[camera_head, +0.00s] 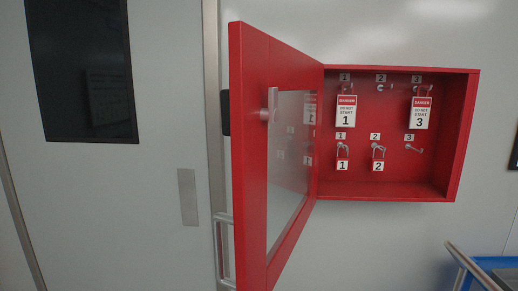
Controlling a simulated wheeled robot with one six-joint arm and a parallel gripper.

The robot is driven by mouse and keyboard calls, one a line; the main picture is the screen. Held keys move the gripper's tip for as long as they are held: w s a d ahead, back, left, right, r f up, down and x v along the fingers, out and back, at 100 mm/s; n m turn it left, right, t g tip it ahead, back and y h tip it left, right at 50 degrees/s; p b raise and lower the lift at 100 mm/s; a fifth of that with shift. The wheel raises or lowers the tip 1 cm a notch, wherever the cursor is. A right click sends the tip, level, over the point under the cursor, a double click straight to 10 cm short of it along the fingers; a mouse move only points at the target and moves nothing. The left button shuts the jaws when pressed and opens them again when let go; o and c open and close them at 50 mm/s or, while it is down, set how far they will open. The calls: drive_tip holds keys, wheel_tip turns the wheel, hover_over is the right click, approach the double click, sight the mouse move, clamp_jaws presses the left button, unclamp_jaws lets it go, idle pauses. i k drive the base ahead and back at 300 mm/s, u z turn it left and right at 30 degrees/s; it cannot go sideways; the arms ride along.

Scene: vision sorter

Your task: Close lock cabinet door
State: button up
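The red lock cabinet (388,197) hangs on the pale wall at right of centre. Its door (250,150) stands wide open, hinged on the cabinet's left side and swung out toward me. The door has a red frame, a glass pane (287,150) and a silver handle (269,105). Inside are two rows of numbered hooks. Upper hooks 1 and 3 carry danger tags (347,111) (421,113). Upper hook 2 and lower hook 3 look empty. My gripper does not show.
A grey room door (120,200) with a dark window (83,70) is at left. A silver rail (222,250) is partly behind the cabinet door. A blue surface with a metal rail (470,266) shows at lower right. The space before the cabinet opening looks clear.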

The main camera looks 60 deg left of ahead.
sight(259, 62)
drive_tip(key=u, duration=1.95)
drive_tip(key=i, duration=0.5)
drive_tip(key=z, duration=1.4)
drive_tip(key=k, duration=1.45)
drive_tip(key=u, duration=1.4)
drive_tip(key=i, duration=0.45)
drive_tip(key=z, duration=0.05)
